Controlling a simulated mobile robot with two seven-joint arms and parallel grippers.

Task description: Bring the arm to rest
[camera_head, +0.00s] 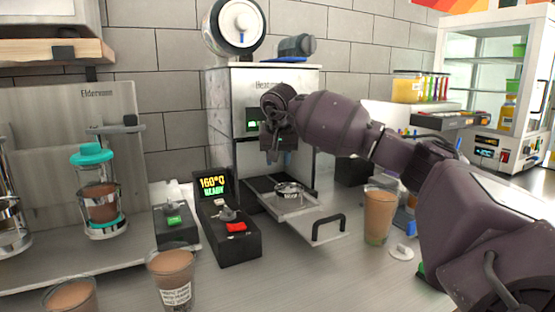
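My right arm (335,125) reaches in from the right, across the front of the cup sealer (290,78). Its gripper (275,148) is in front of the sealer's upper face, close to the small green display, and above the pulled-out tray. The fingers are dark and small, so their opening cannot be made out. Nothing is clearly seen in them. The sealer's tray (325,240) with its black handle is out, and a round metal holder (289,190) sits on it. My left gripper is not in view.
A control box (228,240) with a red switch and a "160°C READY" display stands left of the tray. A filled cup (379,215) stands right of the tray, near my arm. Two more filled cups (172,280) (72,298) stand at the front left. A teal-lidded dispenser (98,195) is at left.

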